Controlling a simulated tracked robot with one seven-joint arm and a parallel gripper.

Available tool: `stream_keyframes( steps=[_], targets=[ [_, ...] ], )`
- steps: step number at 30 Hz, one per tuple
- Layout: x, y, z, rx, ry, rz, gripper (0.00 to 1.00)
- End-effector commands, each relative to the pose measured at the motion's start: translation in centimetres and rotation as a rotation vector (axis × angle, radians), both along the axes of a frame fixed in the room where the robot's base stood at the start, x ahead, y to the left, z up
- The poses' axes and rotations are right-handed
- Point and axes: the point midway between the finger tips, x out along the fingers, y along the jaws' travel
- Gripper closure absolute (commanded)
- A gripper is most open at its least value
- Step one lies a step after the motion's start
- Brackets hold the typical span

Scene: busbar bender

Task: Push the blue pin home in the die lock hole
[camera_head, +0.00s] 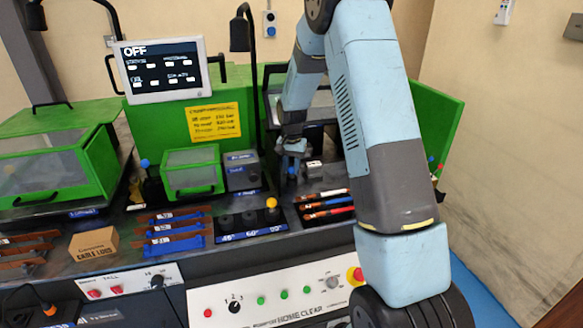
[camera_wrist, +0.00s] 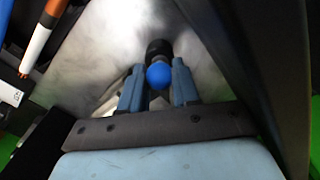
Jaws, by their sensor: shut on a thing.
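The blue pin shows in the wrist view as a round blue knob (camera_wrist: 159,76) in front of a dark cylindrical part. My gripper (camera_wrist: 158,70) has one finger on each side of it and is shut on it. In the head view my gripper (camera_head: 292,148) points down inside the green-framed machine bay, behind the front ledge. The lock hole is hidden under the pin and gripper, so I cannot tell how deep the pin sits.
An orange-and-white rod (camera_wrist: 42,35) and dark walls flank the gripper in the wrist view. In the head view, a die rack (camera_head: 249,221) with a yellow knob, red-black handled tools (camera_head: 327,205) and a green clear-sided box (camera_head: 192,172) stand nearby. A monitor (camera_head: 162,70) reads OFF.

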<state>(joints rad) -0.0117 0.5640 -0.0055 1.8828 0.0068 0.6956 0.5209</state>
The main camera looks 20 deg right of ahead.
Motion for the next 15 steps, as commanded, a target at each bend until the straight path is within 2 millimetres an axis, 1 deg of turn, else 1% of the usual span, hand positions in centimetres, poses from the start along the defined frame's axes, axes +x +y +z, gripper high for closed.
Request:
stream_keyframes(
  steps=[15],
  targets=[
    [0.1, 0.2, 1.8, 0.002, -0.002, 0.003, 1.0]
  ],
)
